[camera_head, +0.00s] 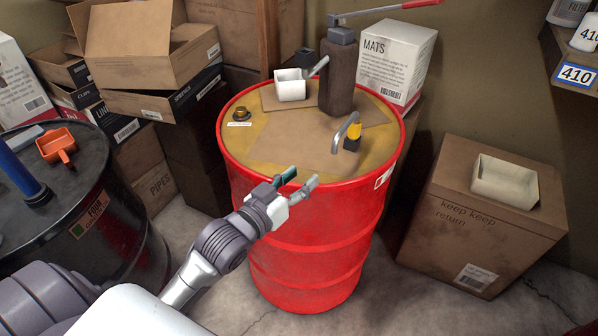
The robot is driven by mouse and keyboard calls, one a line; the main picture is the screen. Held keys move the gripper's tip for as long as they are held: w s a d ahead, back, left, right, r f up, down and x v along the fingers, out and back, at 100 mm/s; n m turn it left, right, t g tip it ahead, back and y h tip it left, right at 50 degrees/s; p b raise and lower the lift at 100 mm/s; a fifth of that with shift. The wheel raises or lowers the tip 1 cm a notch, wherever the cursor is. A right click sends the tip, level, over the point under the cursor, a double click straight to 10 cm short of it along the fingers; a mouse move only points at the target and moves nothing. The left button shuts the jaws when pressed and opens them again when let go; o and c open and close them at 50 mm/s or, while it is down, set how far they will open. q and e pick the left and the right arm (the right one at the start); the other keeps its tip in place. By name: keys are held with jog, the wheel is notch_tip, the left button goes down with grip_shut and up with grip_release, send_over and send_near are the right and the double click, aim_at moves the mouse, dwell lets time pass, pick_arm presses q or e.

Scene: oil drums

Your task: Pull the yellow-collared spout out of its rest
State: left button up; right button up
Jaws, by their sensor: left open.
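The spout is a bent grey metal tube (341,132) with a yellow collar (354,131). It stands upright in a small dark rest (352,145) on the right part of the red drum's top (270,150). My left gripper (301,179) is open and empty at the front rim of the red drum (310,240). It is in front of and left of the spout, apart from it. My right gripper does not show.
A brown pump (338,75) with a red-handled lever stands behind the spout. A white scoop (290,85) and a brass bung (241,113) are on the drum top. A black drum (110,235) holds an orange scoop (57,146). Boxes (480,220) stand right.

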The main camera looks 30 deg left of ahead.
aim_at(333, 142)
pick_arm(q)
jog(key=shift+t, duration=0.3)
jog(key=w, duration=0.4)
jog(key=w+d+r+p, duration=0.1)
jog(key=w, duration=0.3)
jog(key=w+d, duration=0.1)
jog(key=w, duration=0.4)
jog(key=shift+w+d+r+p, duration=0.1)
jog(key=shift+d+r+p, duration=0.1)
jog(key=shift+r+p, duration=0.15)
jog(key=shift+w+d+f, duration=0.1)
jog(key=shift+w, duration=0.35)
grip_shut()
